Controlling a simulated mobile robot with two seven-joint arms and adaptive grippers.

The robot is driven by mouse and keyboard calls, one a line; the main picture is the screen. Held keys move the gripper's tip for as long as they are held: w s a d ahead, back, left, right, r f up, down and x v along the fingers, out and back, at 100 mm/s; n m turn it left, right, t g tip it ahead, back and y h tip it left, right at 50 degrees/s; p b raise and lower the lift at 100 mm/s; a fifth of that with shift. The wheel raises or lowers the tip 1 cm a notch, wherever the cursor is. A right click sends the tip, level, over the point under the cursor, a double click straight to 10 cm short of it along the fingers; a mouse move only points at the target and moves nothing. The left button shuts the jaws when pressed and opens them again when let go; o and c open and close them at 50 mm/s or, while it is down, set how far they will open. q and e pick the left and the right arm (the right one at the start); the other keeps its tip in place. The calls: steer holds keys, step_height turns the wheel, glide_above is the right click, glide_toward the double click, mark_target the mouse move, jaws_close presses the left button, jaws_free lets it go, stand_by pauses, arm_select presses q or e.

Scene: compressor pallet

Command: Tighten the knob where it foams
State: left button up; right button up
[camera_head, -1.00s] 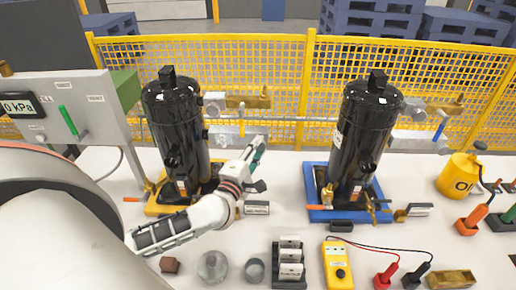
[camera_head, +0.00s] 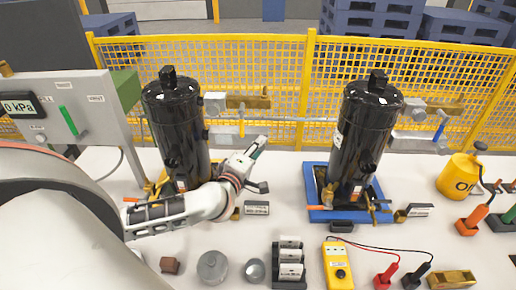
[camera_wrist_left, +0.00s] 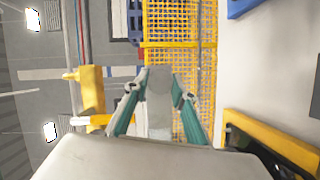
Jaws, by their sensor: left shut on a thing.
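Two black tanks stand on the bench, the left one (camera_head: 178,125) in a yellow tray and the right one (camera_head: 362,135) in a blue tray (camera_head: 316,185). Each has grey and brass fittings at its upper right: a yellow lever (camera_head: 242,127) at the left tank, a blue lever (camera_head: 440,131) at the right. I see no foam on any fitting. My left gripper (camera_head: 257,148) is right of the left tank, its teal fingers pointing up and right. In the left wrist view, its fingers close on a grey block-like piece (camera_wrist_left: 160,100). My right gripper is not in view.
A gauge panel (camera_head: 70,110) stands at the left and a yellow mesh fence (camera_head: 280,85) behind. In front lie a lidded grey pot (camera_head: 212,266), a small bowl (camera_head: 255,270) and a yellow meter (camera_head: 338,268). A yellow oil can (camera_head: 460,176) stands right. Bench between the tanks is mostly clear.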

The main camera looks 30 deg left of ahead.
arm_select(q)
steer(key=o, duration=1.1)
steer(key=s, duration=0.4)
steer(key=s+d, duration=0.1)
steer(key=s, duration=0.3)
steer(key=s+d+r, duration=0.1)
steer(key=s, duration=0.3)
